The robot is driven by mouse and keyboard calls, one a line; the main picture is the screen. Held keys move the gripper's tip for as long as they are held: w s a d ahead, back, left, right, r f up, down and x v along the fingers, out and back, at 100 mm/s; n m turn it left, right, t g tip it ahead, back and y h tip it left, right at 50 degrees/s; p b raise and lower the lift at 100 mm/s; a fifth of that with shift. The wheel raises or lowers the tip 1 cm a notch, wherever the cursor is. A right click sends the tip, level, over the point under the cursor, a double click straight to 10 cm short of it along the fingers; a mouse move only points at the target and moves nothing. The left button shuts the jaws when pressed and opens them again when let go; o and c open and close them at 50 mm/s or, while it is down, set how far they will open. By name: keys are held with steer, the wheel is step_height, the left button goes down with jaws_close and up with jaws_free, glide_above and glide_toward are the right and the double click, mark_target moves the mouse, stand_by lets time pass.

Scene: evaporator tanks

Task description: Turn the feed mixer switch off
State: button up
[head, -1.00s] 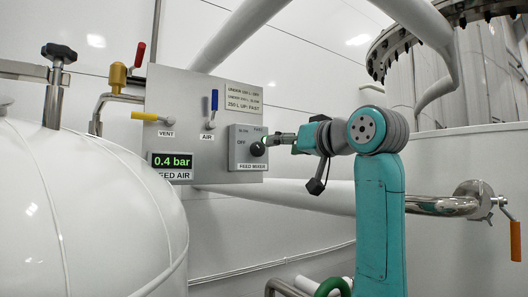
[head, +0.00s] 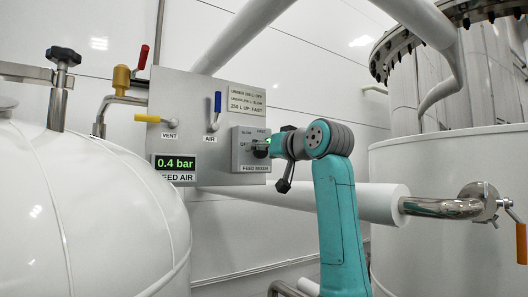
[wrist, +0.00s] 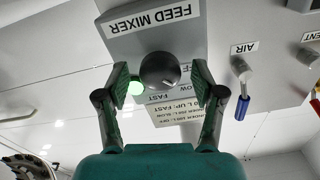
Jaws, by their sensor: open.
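The feed mixer switch is a round black knob (wrist: 158,71) on a grey box (head: 241,165) labelled FEED MIXER, with OFF, SLOW and FAST marks. In the head view the knob (head: 261,151) is partly covered by my gripper (head: 270,147). In the wrist view, which is upside down, my gripper (wrist: 160,86) is open, with one finger on each side of the knob. Gaps show between the fingers and the knob. A green lamp (wrist: 136,88) glows beside the knob. I cannot read the knob's setting for sure.
The panel (head: 188,95) also carries a yellow VENT handle (head: 147,118), a blue AIR handle (head: 217,101) and a display reading 0.4 bar (head: 175,162). A white tank (head: 100,220) stands at left. A thick white pipe (head: 370,203) runs behind my arm.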

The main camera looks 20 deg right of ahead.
steer(key=shift+c, duration=0.3)
steer(key=c, duration=1.1)
steer(key=shift+o, duration=0.2)
steer(key=shift+n, duration=4.4)
